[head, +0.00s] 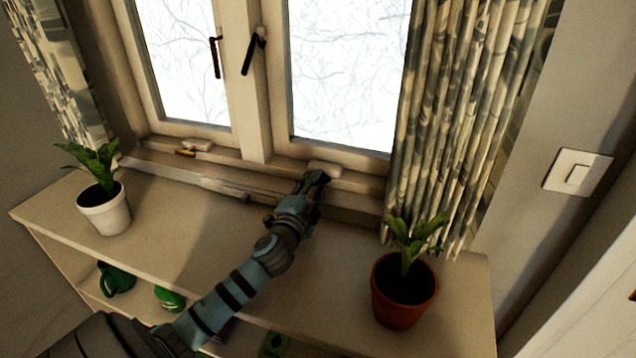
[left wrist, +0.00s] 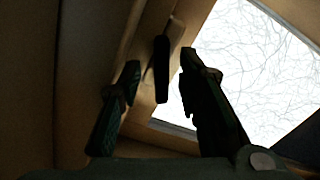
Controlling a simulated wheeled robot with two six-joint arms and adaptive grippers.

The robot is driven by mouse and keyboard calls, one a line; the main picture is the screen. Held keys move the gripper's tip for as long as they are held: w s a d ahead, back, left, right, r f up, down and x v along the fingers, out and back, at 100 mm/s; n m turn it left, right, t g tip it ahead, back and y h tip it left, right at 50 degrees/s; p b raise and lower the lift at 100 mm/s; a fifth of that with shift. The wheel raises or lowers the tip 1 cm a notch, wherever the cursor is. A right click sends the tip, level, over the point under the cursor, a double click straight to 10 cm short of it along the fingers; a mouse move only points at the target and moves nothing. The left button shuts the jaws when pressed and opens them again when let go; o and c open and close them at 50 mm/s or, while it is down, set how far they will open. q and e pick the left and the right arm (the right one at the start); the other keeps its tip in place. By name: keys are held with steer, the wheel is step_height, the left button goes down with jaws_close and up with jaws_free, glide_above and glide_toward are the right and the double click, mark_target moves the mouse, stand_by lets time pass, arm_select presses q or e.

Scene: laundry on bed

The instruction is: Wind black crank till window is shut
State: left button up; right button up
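The window's left pane (head: 185,60) and right pane (head: 345,70) stand above a sill. I cannot tell how far either pane is from its frame. A cream crank housing (head: 325,167) sits under the right pane, and its crank is hidden behind my gripper in the head view. My left gripper (head: 316,180) is at that housing. In the left wrist view, a black crank handle (left wrist: 161,72) stands between my two spread fingers (left wrist: 159,64), with gaps on both sides. My right gripper is not in view.
Another housing with a brass-coloured crank (head: 186,152) sits under the left pane. Black latches (head: 253,52) are on the window frames. A white-potted plant (head: 105,208) and a terracotta-potted plant (head: 403,292) stand on the shelf top (head: 180,235). A curtain (head: 460,120) hangs at right.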

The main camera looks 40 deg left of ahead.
arm_select(q)
steer(key=shift+w+a, duration=0.25)
steer(key=shift+w, duration=0.35)
steer(key=shift+w+a+r, duration=0.1)
steer(key=shift+w+a, duration=0.05)
steer(key=shift+w, duration=0.15)
steer(key=shift+c, duration=0.6)
